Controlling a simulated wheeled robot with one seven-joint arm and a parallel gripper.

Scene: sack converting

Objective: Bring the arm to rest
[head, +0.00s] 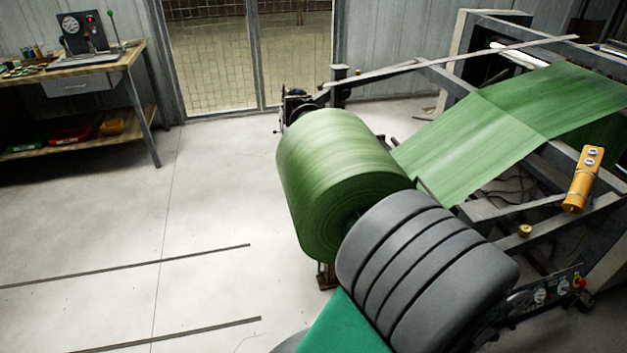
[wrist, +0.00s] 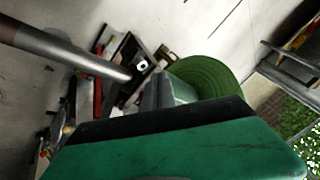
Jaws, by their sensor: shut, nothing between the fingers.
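My gripper (wrist: 168,92) shows in the wrist view as grey fingers beyond the green and black housing, which fills the lower part of that picture. The fingers are closed with nothing held. Past them is the end of a green roll of material (wrist: 205,72); I cannot tell the gap between them. In the head view my ribbed grey arm reaches up from the lower right and covers part of the same green roll (head: 335,170). My gripper is not visible in the head view.
A machine frame carries a green web (head: 510,125) at the right, with an orange control pendant (head: 582,180) hanging beside it. A workbench (head: 95,68) stands at the far left. A metal shaft (wrist: 65,50) crosses the wrist view. The pale floor (head: 220,190) at left is open.

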